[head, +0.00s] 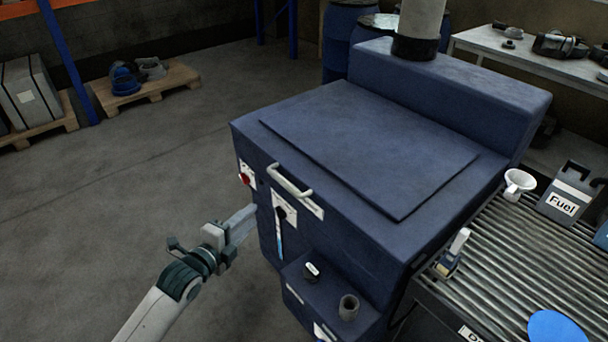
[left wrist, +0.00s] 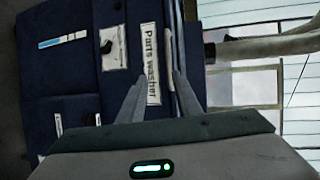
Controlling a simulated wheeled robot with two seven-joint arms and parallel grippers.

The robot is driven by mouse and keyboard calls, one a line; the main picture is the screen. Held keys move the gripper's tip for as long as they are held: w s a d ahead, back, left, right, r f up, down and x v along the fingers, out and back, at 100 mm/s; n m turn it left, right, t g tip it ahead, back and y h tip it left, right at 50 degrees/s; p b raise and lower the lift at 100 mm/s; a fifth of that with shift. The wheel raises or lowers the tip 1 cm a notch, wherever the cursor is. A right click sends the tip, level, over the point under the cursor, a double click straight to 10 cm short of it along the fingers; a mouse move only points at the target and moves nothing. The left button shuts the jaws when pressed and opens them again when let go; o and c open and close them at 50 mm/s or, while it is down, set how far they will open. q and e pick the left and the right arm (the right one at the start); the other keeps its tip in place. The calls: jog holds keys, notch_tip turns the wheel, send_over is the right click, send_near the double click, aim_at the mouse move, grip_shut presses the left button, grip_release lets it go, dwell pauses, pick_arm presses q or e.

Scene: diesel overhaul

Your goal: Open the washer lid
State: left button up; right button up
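The parts washer (head: 340,230) is a large dark blue box in the middle of the head view. Its lid (head: 370,145) lies flat and closed on top. A pale bar handle (head: 288,181) sits at the lid's front edge. My left gripper (head: 240,222) is left of the washer's front, apart from the handle in the head view. In the left wrist view, its two fingers (left wrist: 158,97) are spread, with the "Parts washer" label (left wrist: 150,65) and the pale handle (left wrist: 172,75) showing ahead between them. Nothing is held. My right gripper is out of view.
A white pipe with a black base (head: 417,35) stands at the washer's back. A roller conveyor (head: 500,265) with a fuel can (head: 566,200) and a white mug-like vessel (head: 517,184) adjoins on the right. A lower box (head: 325,300) juts from the front.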

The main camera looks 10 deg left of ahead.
aim_at(282, 184)
pick_arm(q)
jog(key=shift+w+d+r+m, duration=0.1)
jog(key=shift+d+r+m, duration=0.1)
jog(key=shift+r, duration=0.3)
jog(key=shift+w+d+r+m, duration=0.1)
jog(key=shift+r+m, duration=0.1)
jog(key=shift+r, duration=0.25)
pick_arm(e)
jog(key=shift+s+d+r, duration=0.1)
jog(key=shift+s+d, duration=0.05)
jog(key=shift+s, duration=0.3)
